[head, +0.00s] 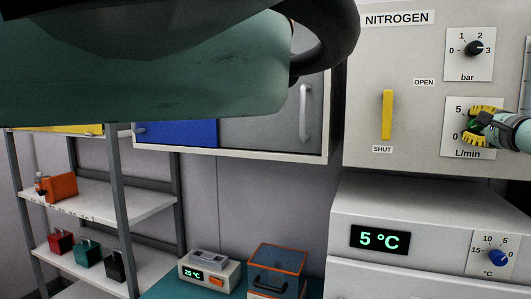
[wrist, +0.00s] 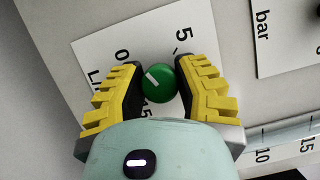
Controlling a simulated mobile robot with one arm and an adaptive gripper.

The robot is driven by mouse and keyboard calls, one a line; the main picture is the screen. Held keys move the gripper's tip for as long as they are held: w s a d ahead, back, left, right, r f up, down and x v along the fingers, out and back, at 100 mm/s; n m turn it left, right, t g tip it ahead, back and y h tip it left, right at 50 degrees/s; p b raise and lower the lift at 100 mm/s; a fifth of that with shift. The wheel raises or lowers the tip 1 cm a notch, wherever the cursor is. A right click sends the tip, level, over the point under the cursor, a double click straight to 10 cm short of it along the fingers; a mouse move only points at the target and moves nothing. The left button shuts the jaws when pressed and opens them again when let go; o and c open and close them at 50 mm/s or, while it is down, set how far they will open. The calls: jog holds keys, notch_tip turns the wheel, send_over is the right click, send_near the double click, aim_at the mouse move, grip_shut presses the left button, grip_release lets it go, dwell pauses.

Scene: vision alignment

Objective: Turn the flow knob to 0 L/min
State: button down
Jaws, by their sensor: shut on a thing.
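The green flow knob (wrist: 160,83) sits on the white L/min plate (wrist: 98,50), between the two yellow fingers of my gripper (wrist: 159,74), which is shut on its sides. Its white mark points to the upper left in the wrist view, close to the 0 and perhaps slightly toward the 5. The 15 is partly hidden by my gripper, and the 10 is hidden. In the head view, my gripper (head: 477,125) reaches the L/min plate (head: 450,147) from the right and mostly covers the knob (head: 472,126).
Above is the bar dial (head: 475,48). A yellow OPEN/SHUT handle (head: 387,115) stands upright to the left. Below is a unit reading 5 °C (head: 380,239) with a blue knob (head: 497,258). My own arm covers the upper left of the head view.

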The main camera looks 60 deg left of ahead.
jog(key=shift+f+n+g+h+b, duration=0.1)
jog(key=shift+n+g+h+b, duration=0.4)
jog(key=shift+n+b, duration=1.15)
jog(key=shift+n, duration=0.25)
jog(key=c, duration=0.6)
grip_release()
jog(key=shift+v, duration=5.95)
jog(key=shift+s, duration=0.1)
